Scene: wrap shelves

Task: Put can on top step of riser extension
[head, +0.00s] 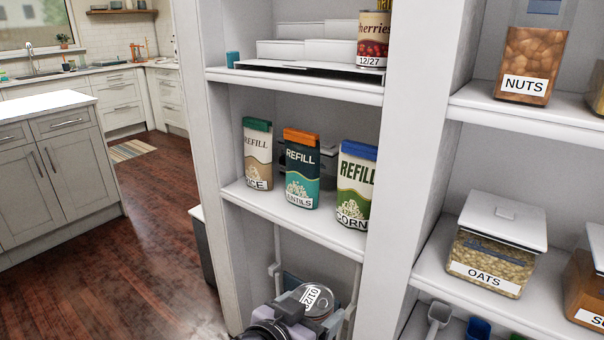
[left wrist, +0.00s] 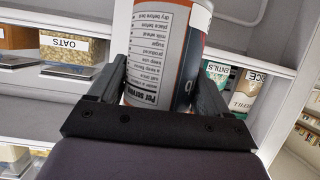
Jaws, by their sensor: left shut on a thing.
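A can (head: 318,299) with a white date label on its end shows at the bottom of the head view, low in front of the shelving. My left gripper (head: 300,312) is shut on it. In the left wrist view the can (left wrist: 165,50) sits between both fingers, with an upside-down text panel on its side and its far end cut off. The white stepped riser (head: 305,49) stands on the upper shelf, well above my left gripper. A cherries can (head: 373,40) stands at the riser's right side, with part of another can above it. My right gripper is not in view.
Refill packs of rice (head: 257,155), lentils (head: 302,170) and corn (head: 355,185) line the middle shelf (head: 290,222). A small teal object (head: 232,60) stands left of the riser. A white upright (head: 398,130) separates this bay from the nuts and oats shelves.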

